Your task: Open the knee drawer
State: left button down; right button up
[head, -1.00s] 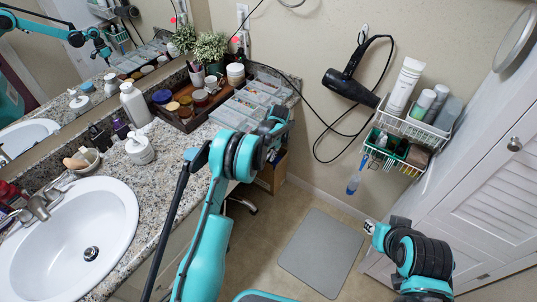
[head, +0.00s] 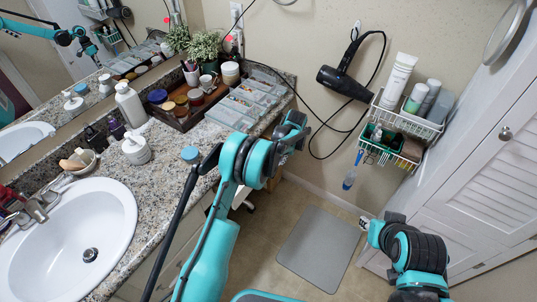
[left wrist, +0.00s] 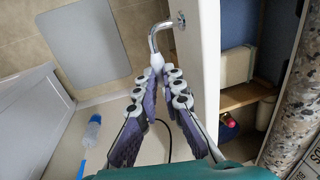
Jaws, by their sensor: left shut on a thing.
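The knee drawer's white front (left wrist: 205,60) shows edge-on in the left wrist view, with a bent metal handle (left wrist: 158,35) on it. My left gripper (left wrist: 157,66) is shut on the end of that handle. To the right of the front I see into the drawer's wooden inside (left wrist: 240,97), so it stands at least partly open. In the head view my left arm hides the handle and fingers. My right arm is at the lower right, with only a small white and black end part (head: 364,222) showing.
A cream box (left wrist: 237,66) and a small red item (left wrist: 228,128) lie in the drawer. The granite counter (head: 165,165) holds a sink, bottles and a tray of jars. A wire basket (head: 410,125) hangs on the wall. A grey mat (head: 318,248) lies on clear floor.

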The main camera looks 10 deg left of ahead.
pick_arm(q)
jog(key=s+d, duration=0.3)
jog(key=d, duration=0.6)
jog(key=s+d, duration=0.3)
jog(key=d, duration=0.6)
jog(key=shift+s, duration=0.3)
jog(key=c, duration=1.6)
grip_release()
jog(key=r, duration=0.4)
jog(key=d+r, duration=0.1)
jog(key=r, duration=0.2)
jog(key=d+r, duration=0.1)
jog(key=r, duration=0.3)
jog(key=shift+s+d+r, duration=0.15)
jog(key=shift+s+r, duration=0.2)
